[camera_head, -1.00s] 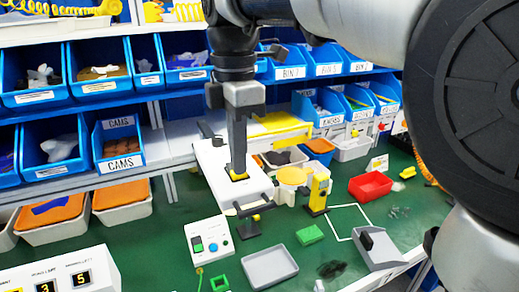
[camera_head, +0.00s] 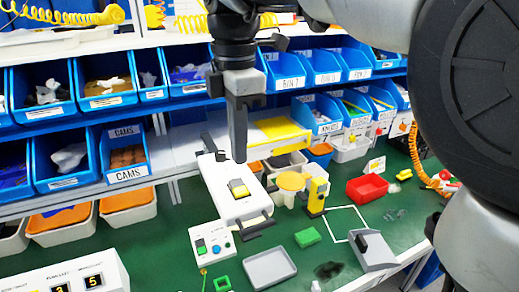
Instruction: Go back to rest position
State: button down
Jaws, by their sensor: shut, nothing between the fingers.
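A white box-shaped device (camera_head: 228,207) lies on the green work surface, with a yellow-topped switch (camera_head: 238,187) on its upper face. My gripper (camera_head: 240,157) points down above the device, apart from the switch. Its fingers are together and hold nothing. The fingertips overlap the far part of the device in the picture. My arm comes in from the top right.
A control box with buttons (camera_head: 211,240), a grey tray (camera_head: 270,268), a green block (camera_head: 307,237), a yellow device (camera_head: 318,195) and a red bin (camera_head: 369,187) stand around. Shelves with blue bins (camera_head: 128,153) stand behind.

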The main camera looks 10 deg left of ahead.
jog(key=s+d+f+m+t, duration=0.1)
jog(key=s+d+m, duration=0.1)
jog(key=d+m, duration=0.45)
jog(key=s+d+f+m+t, duration=0.1)
jog(key=s+d+m+t, duration=0.15)
jog(key=d+m, duration=0.45)
jog(key=s+d+f+m+t, duration=0.2)
jog(key=s+d+f+m, duration=0.4)
jog(key=d+m, duration=0.4)
jog(key=shift+s+f+m, duration=0.4)
jog(key=shift+s+m, duration=0.05)
jog(key=shift+s, duration=0.15)
